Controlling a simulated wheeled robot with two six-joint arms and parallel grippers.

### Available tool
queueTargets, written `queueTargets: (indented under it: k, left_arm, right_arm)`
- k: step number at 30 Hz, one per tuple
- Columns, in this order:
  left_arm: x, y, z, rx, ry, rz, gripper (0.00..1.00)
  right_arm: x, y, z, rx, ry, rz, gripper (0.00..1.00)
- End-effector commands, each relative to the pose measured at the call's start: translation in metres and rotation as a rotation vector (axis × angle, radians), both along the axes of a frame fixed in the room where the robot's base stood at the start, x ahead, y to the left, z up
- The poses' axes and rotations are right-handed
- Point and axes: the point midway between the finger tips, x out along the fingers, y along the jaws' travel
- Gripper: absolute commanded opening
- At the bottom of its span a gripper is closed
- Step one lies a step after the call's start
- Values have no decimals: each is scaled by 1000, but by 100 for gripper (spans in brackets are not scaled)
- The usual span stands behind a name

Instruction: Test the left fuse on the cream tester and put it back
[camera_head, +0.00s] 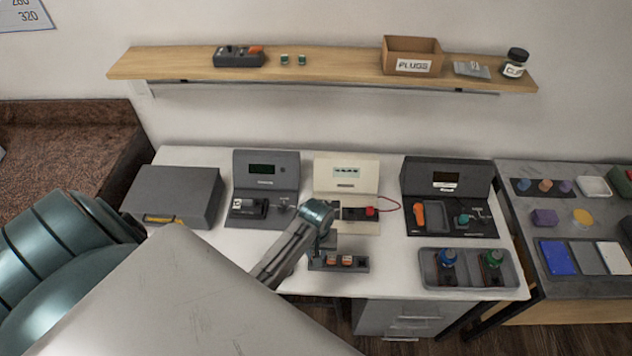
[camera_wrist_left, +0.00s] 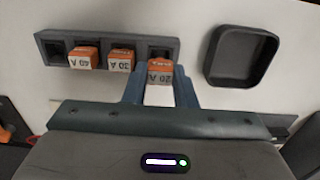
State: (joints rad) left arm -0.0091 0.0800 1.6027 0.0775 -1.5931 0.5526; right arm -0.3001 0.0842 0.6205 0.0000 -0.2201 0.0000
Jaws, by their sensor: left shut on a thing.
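My left gripper (camera_wrist_left: 160,85) is shut on the orange 20 A fuse (camera_wrist_left: 160,72) at the block's other end. A dark slot opening shows behind this fuse; I cannot tell whether its lower end is clear. The cream tester (camera_head: 346,173) stands behind the block. My right gripper is not in view.
A grey tester (camera_head: 266,170) and a black tester (camera_head: 448,178) flank the cream one. A grey tray (camera_head: 470,281) with blue and green parts lies right of the block. An empty dark tray (camera_wrist_left: 242,55) shows near the gripper in the wrist view.

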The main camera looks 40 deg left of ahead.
Motion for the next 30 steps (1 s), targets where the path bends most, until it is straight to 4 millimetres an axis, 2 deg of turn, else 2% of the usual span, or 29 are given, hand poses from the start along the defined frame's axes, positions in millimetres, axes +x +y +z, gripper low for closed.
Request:
queueTargets:
  k: [30]
  left_arm:
    - [0,0,-8,0,1,0,0]
  right_arm:
    - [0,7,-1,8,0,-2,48]
